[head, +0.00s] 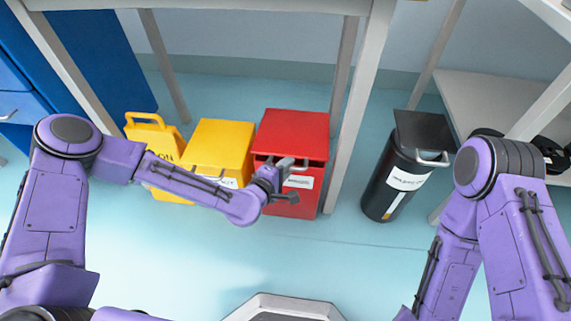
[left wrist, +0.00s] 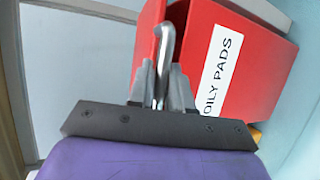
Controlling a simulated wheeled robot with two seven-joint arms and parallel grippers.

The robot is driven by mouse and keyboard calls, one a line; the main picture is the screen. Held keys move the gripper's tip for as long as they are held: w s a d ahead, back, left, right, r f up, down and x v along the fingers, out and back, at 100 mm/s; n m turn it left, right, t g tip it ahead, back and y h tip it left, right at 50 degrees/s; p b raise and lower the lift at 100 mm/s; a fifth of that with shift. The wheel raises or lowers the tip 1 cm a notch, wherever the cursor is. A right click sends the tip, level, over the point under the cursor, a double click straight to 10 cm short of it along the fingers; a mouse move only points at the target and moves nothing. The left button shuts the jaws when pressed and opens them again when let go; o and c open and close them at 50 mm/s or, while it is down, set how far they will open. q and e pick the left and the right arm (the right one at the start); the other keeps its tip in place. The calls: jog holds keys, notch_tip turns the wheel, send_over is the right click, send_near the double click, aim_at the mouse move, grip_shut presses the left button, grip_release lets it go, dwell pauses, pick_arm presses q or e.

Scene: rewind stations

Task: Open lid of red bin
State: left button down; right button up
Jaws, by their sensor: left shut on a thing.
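The red bin (head: 307,205) stands on the floor under the table, its red lid (head: 295,125) on top. The lid (left wrist: 148,40) has a metal bar handle (left wrist: 166,42). My left gripper (head: 287,166) is at the front of the lid. In the left wrist view its fingers (left wrist: 161,85) are shut on the handle. A dark gap shows between lid and body; how far the lid is raised is hard to tell. My right gripper is out of view.
A yellow bin (head: 222,140) stands close left of the red bin, with a yellow floor sign (head: 152,130) beyond it. A table leg (head: 350,130) rises just right of the red bin. A black bin (head: 383,185) stands further right. The floor in front is clear.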

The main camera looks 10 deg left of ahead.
pick_arm(q)
jog(key=w+r+g+p, duration=0.2)
jog(key=w+r+p, duration=0.3)
jog(key=r+p, duration=0.7)
jog(key=shift+r+n+y, duration=0.3)
jog(key=shift+r+n, duration=0.1)
jog(key=shift+r, duration=0.05)
jog(key=c, duration=1.1)
grip_release()
jog(key=p+v, duration=0.2)
jog(key=v, duration=0.8)
jog(key=shift+a+r, duration=0.2)
jog(key=shift+r, duration=0.05)
